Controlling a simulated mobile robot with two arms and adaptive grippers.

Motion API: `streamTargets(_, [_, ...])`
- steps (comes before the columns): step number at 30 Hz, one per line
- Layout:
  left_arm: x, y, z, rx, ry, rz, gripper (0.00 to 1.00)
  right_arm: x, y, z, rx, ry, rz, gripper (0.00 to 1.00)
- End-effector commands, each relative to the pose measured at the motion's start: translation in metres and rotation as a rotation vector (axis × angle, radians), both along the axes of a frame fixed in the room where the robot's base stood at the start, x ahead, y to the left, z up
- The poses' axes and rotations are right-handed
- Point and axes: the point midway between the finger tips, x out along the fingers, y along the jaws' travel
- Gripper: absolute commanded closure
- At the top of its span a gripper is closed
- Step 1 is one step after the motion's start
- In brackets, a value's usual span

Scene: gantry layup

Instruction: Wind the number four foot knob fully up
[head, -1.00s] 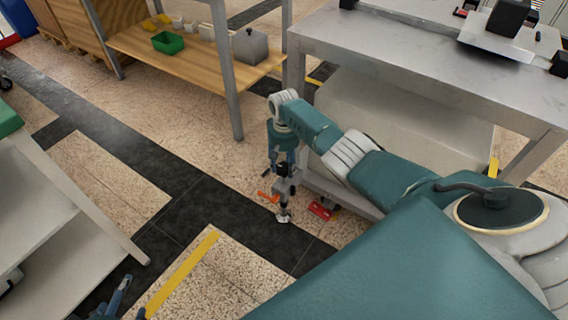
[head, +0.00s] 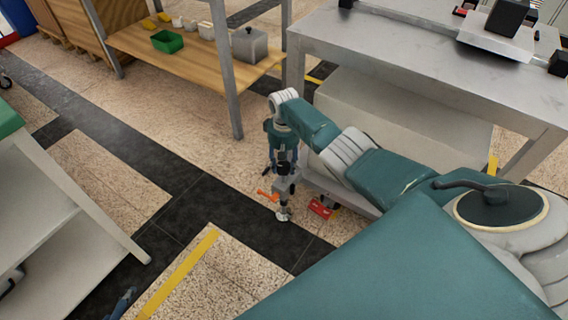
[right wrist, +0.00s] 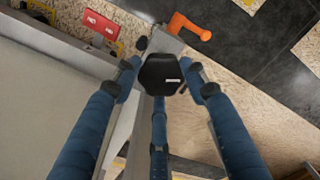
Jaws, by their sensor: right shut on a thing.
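The foot knob (right wrist: 160,74) is black with a small white mark, in the middle of the right wrist view. I cannot read a number on it. My right gripper (head: 283,168) points down over the frame corner, its blue fingers around the knob and shut on it; the wrist view shows the fingers (right wrist: 166,88) on its sides. Below the knob in the head view, a metal foot (head: 284,213) stands at the dark floor strip; contact is too small to judge. Only a bit of my left gripper (head: 123,303) shows at the bottom left edge.
An orange lever (right wrist: 189,27) and a red pedal (right wrist: 101,24) sit by the corner; the red pedal also shows in the head view (head: 320,208). A grey steel table (head: 440,75) stands behind my right arm. A wooden shelf (head: 190,52) is at the back.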

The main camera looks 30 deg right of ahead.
Motion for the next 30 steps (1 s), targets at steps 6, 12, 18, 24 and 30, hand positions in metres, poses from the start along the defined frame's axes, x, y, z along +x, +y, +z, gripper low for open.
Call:
streamTargets(6, [0.0, 0.0, 0.0, 0.0, 0.001, 0.0, 0.39, -0.006, 0.006, -0.004, 0.011, 0.017, 0.001, 0.39])
streamTargets(12, [-0.001, 0.001, -0.001, 0.001, 0.003, 0.001, 0.39, -0.004, 0.003, -0.002, 0.007, 0.011, 0.0, 0.39])
streamTargets(18, [-0.001, 0.001, -0.001, 0.001, 0.003, 0.001, 0.39, -0.001, 0.003, 0.01, 0.006, 0.006, 0.001, 0.39])
streamTargets(24, [0.0, 0.001, 0.0, 0.001, 0.002, 0.001, 0.39, -0.001, 0.003, 0.047, 0.006, 0.004, 0.002, 0.39])
streamTargets(30, [0.0, 0.0, 0.0, 0.001, 0.001, 0.001, 0.39, -0.002, 0.004, 0.089, 0.006, 0.008, 0.001, 0.39])
